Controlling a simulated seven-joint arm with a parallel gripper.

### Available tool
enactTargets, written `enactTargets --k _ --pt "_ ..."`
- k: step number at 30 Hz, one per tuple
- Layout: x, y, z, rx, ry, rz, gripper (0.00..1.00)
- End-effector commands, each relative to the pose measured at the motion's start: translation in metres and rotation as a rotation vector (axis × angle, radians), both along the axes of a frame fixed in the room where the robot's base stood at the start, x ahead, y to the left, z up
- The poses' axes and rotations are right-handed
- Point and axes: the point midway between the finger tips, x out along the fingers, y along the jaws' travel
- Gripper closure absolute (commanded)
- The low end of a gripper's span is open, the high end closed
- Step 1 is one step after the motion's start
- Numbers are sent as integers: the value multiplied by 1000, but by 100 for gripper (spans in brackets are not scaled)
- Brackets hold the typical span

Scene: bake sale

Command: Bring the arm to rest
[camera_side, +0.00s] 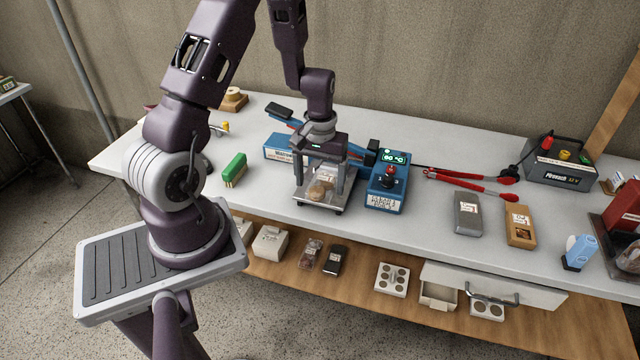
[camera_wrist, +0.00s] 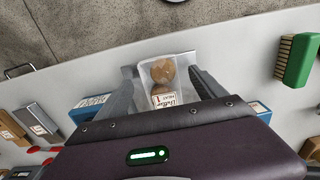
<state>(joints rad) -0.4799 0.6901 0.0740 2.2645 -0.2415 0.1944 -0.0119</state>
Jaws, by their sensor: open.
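My gripper (camera_side: 326,186) is open and points down over a small metal stand at the middle of the table. A clear bag (camera_side: 321,189) with round brown baked goods and a white label lies on the stand below it. In the wrist view the bag (camera_wrist: 161,82) shows between the two spread fingers of my gripper (camera_wrist: 166,75). The side view does not show clearly whether the fingers touch the bag.
A blue control box (camera_side: 386,189) with a lit display stands right of my gripper. A blue sealer (camera_side: 284,148) is behind it. A green brush (camera_side: 233,170) lies left. Red-handled tongs (camera_side: 470,183), packets and a black charger (camera_side: 560,160) are right. A drawer (camera_side: 490,286) is open below.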

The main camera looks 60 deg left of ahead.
Motion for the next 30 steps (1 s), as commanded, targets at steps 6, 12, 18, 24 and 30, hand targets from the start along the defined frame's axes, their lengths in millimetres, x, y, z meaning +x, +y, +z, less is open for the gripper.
enactTargets --k 6,12,18,24,30 --pt "1 0 44 2 -5 -2 20" --pt "5 -23 94 6 -61 -76 20" --pt "-36 -113 212 54 -264 -411 20" --pt "-116 -162 262 144 -413 -681 20" --pt "-149 -170 267 192 -465 -771 20"
